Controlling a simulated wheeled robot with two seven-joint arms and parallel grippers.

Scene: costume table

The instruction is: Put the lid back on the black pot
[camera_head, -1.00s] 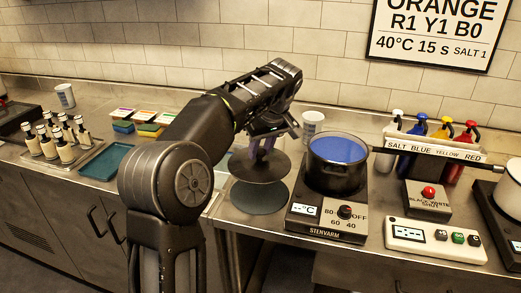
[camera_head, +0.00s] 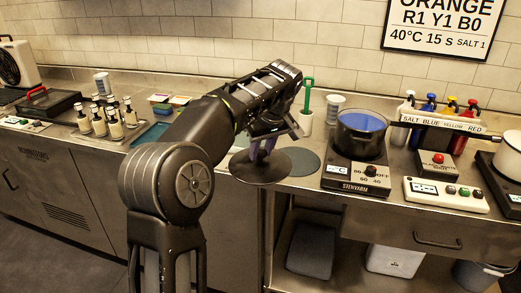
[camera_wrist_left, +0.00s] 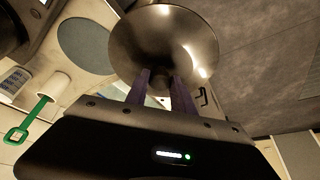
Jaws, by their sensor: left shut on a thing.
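The black pot (camera_head: 358,148) stands on a hot plate (camera_head: 356,178) right of centre in the head view, uncovered, with blue liquid (camera_head: 362,121) inside. My left gripper (camera_head: 262,150) is shut on the dark round lid (camera_head: 260,169) and holds it level at the counter's front edge, left of the pot and apart from it. In the left wrist view the lid (camera_wrist_left: 163,45) hangs beyond the purple fingers (camera_wrist_left: 163,88), which grip its knob. My right gripper is not in view.
A dark round mat (camera_head: 297,161) lies bare between lid and hot plate. A white cup with a green-handled tool (camera_head: 307,100) stands behind it. Bottles (camera_head: 105,118) stand at left, pump dispensers (camera_head: 428,112) and a red-button box (camera_head: 437,163) at right.

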